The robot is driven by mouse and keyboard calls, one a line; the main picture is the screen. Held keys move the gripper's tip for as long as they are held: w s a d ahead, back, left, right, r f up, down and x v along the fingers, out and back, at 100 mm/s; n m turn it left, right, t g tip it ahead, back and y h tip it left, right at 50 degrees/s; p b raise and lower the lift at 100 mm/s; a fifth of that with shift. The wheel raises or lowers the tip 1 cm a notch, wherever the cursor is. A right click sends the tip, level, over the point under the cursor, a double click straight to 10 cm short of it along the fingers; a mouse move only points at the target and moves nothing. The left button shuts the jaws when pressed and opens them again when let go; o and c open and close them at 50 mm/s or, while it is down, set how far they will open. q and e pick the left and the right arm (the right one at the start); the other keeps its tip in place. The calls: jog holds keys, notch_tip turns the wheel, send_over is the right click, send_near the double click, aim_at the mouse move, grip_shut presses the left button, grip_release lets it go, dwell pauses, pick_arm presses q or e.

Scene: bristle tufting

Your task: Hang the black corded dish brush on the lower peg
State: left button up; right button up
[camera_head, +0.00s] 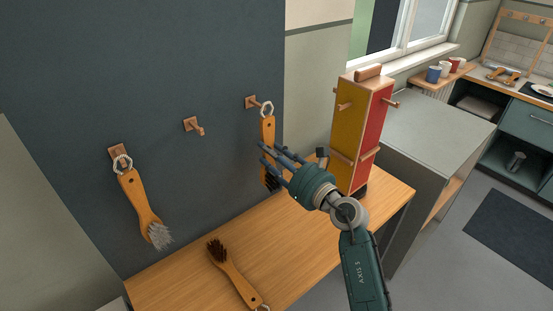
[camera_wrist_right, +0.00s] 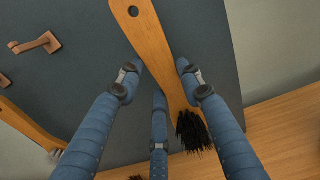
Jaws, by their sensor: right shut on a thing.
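The black-bristled dish brush (camera_head: 268,128) has an orange wooden handle and hangs upright at the right wall peg (camera_head: 251,102). A pale cord loop shows at its top, by the peg; I cannot tell how the two touch. My right gripper (camera_head: 268,156) is shut on this brush, its fingers around the lower handle. In the right wrist view the handle (camera_wrist_right: 158,45) runs between the fingers, with the black bristles (camera_wrist_right: 193,132) below. The middle wall peg (camera_head: 194,126) is bare. A tall yellow and red block (camera_head: 362,130) carries several pegs, upper and lower. My left gripper is out of view.
A grey-bristled brush (camera_head: 138,200) hangs on the left wall peg. A dark-bristled brush (camera_head: 232,274) lies on the wooden table (camera_head: 320,235). A grey cabinet (camera_head: 430,130) stands right of the block. The table's right part is mostly clear.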

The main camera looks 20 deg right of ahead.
jog(key=shift+x, duration=0.9)
jog(key=shift+w+a+f+b, duration=0.25)
jog(key=shift+w+f+b, duration=0.1)
jog(key=shift+w, duration=0.2)
jog(key=o, duration=1.2)
jog(key=shift+o, duration=0.2)
jog(key=shift+p+v, duration=0.4)
jog(key=shift+v, duration=0.85)
jog(key=shift+p+v, duration=0.35)
jog(key=shift+v, duration=1.9)
